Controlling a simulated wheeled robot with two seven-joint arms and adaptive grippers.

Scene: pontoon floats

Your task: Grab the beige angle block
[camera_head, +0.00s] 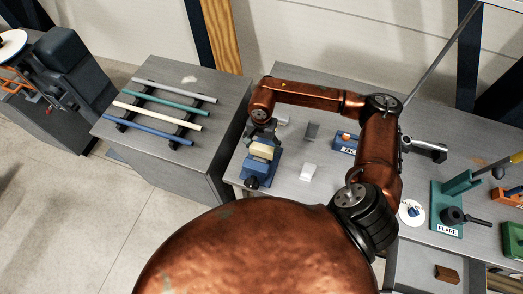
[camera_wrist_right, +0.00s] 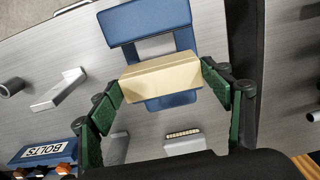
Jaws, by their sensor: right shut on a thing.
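The beige angle block (camera_head: 263,150) is near the left end of the long grey workbench, at the blue stand. In the right wrist view the beige angle block (camera_wrist_right: 160,78) lies crosswise between the green finger pads of my right gripper (camera_wrist_right: 165,84), which is shut on it. In the head view my right gripper (camera_head: 261,133) reaches down over the block from above. The blue stand (camera_wrist_right: 143,18) shows behind and below the block. I cannot tell whether the block still touches the stand. My left gripper does not show.
A BOLTS bin (camera_wrist_right: 45,152) and several small grey pieces, including a light angled block (camera_head: 309,171), lie nearby on the bench. A separate grey table (camera_head: 200,165) at left carries several coloured rods. A green FLARE stand (camera_head: 447,208) is at right.

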